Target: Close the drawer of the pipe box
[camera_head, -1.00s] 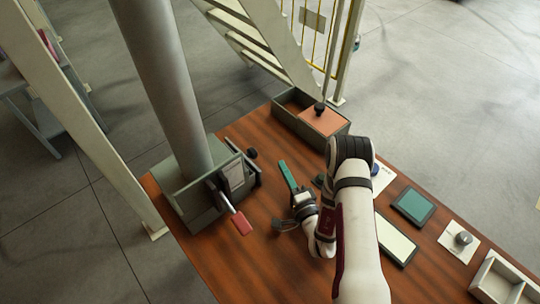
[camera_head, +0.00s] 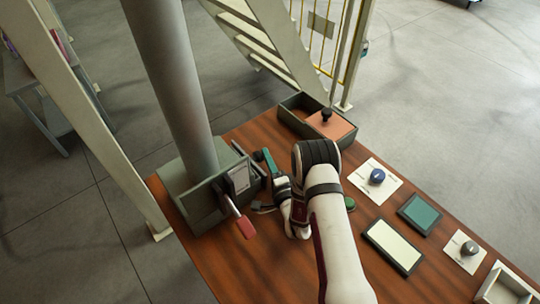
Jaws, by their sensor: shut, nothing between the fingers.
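The pipe box (camera_head: 196,210) is a grey-green box at the foot of the thick grey pipe, on the left of the wooden table. Its drawer (camera_head: 252,164) sticks out on the right side, with a gap behind its front panel. A red-ended lever (camera_head: 244,227) juts from the box's front. My gripper (camera_head: 264,207) is low over the table, just right of the box and near the drawer front. It is shut and empty. A teal bar (camera_head: 269,161) shows beside the gripper and overlaps the drawer's right side. I cannot tell whether anything touches the drawer.
An open grey box (camera_head: 288,118) with an orange sliding lid (camera_head: 333,124) stands at the back. A blue knob (camera_head: 377,176), a green pad (camera_head: 419,213), a framed pale panel (camera_head: 392,246) and a grey knob (camera_head: 469,248) lie to the right.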

